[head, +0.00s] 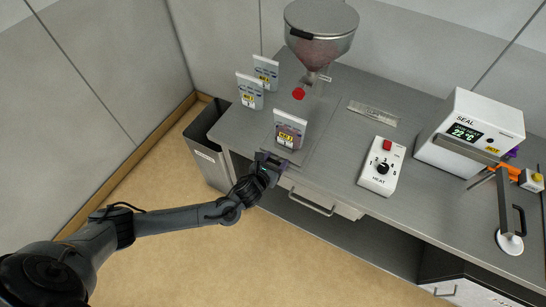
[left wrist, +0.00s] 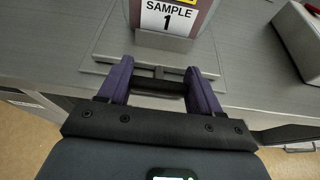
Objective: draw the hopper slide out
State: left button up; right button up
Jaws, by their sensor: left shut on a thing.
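My left gripper (head: 270,160) is at this near end. In the left wrist view its purple fingers (left wrist: 160,88) are shut on the dark handle (left wrist: 160,84). My right gripper is not seen.
A SAMPLE 1 pouch (head: 290,130) stands upright just beyond the gripper. Two more pouches (head: 250,92) (head: 266,72) stand behind left. The heat box (head: 381,167) and sealer (head: 468,132) are to the right. A drawer handle (head: 311,202) sits below the edge; a bin (head: 207,150) stands left.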

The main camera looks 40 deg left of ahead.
pick_arm(q)
jog(key=shift+d+r, duration=0.1)
jog(key=shift+r, duration=0.05)
jog(key=o, duration=1.3)
jog(key=shift+s, duration=0.1)
jog(key=shift+c, duration=0.2)
jog(key=shift+o, duration=0.9)
jog(key=shift+s, duration=0.15)
jog(key=p+v, duration=0.1)
jog(key=v, duration=0.9)
jog(key=shift+s, duration=0.35)
